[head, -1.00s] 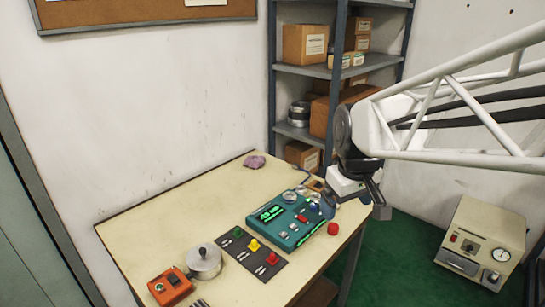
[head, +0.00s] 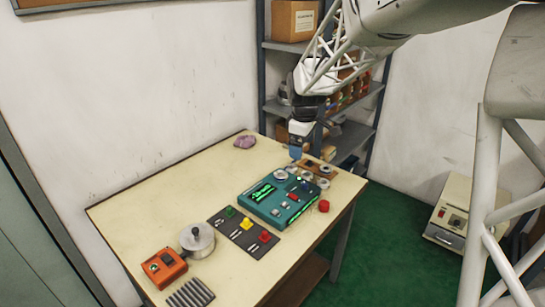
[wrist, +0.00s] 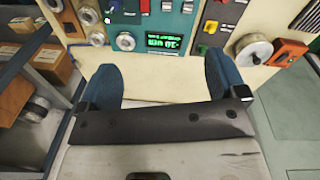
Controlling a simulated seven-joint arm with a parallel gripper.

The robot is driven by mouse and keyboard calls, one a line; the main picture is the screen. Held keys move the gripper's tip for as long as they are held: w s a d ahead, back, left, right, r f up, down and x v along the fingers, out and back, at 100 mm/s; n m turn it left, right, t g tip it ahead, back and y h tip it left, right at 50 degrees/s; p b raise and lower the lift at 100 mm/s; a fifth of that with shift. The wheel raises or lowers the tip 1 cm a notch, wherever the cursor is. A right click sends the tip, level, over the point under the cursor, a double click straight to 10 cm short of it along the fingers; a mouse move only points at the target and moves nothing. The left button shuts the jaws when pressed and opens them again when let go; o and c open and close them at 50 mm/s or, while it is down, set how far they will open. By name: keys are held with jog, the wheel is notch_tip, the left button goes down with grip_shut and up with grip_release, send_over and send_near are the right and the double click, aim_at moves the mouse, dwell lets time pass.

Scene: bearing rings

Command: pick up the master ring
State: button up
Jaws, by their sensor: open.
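Several small silvery rings lie at the back right of the table by the teal gauge box (head: 278,203). I cannot tell which is the master ring. My gripper (head: 296,152) hangs above the table's back edge, close to these rings. In the wrist view its blue fingers (wrist: 163,78) are wide apart with nothing between them.
A red knob-like piece (head: 324,206) lies right of the teal box. Shelving (head: 345,140) rises behind.

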jog(key=w+a+f+n, duration=0.2)
jog(key=w+f+n, duration=0.1)
jog(key=w+f, duration=0.55)
jog(key=n+g, duration=0.1)
jog(key=n, duration=0.3)
send_over(281, 173)
notch_tip(281, 173, down, 8)
jog(key=shift+w+f, duration=0.15)
jog(key=shift+f, duration=0.1)
jog(key=shift+f, duration=0.1)
jog(key=shift+f, duration=1.2)
jog(key=shift+f, duration=0.1)
jog(key=shift+f, duration=2.45)
jog(key=shift+c, duration=0.3)
